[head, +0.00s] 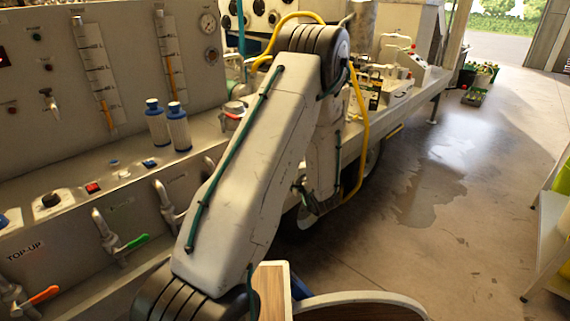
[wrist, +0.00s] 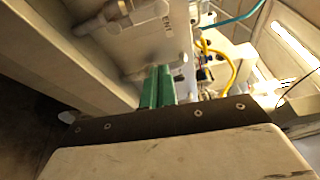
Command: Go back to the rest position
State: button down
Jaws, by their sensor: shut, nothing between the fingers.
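My arm rises from the bottom of the head view, bends at the top and hangs down beside the trailer bench. The dark end of my arm is low in front of the trailer's side. In the wrist view, the green fingers of my gripper (wrist: 157,86) lie side by side and are shut, with nothing seen between them. I cannot tell the exact gap between the fingertips and this panel.
The trailer panel (head: 40,100) stands on the left with gauges, valves and levers. Two blue-capped bottles (head: 178,127) stand on its ledge. A green-handled lever (head: 132,243) and an orange-handled lever (head: 44,294) stick out below. The floor (head: 440,190) to the right is open, with a wet patch.

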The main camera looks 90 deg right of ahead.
dwell(0.7)
jog(key=w+a+r+n+t+y, duration=0.1)
jog(key=w+a+r+n+y, duration=0.25)
jog(key=w+a+y, duration=0.5)
jog(key=w+a+r+n+t+y, duration=0.1)
jog(key=w+a+r+n+y, duration=0.4)
jog(key=w+a, duration=0.6)
jog(key=w+a+r+n+y, duration=0.25)
jog(key=w+a+y, duration=0.5)
jog(key=w, duration=0.55)
jog(key=a+r+n+g+h, duration=0.2)
jog(key=a+r+n+g, duration=0.2)
jog(key=a+n, duration=0.6)
jog(key=w+a+r+n+g+h, duration=0.1)
jog(key=a+r+n+g+h, duration=0.2)
jog(key=a+r+n, duration=0.5)
jog(key=a+n+g, duration=0.1)
jog(key=a+n, duration=0.1)
jog(key=a, duration=1.1)
jog(key=shift+w+a+n, duration=0.15)
jog(key=shift+a+n, duration=0.2)
jog(key=shift+n, duration=0.05)
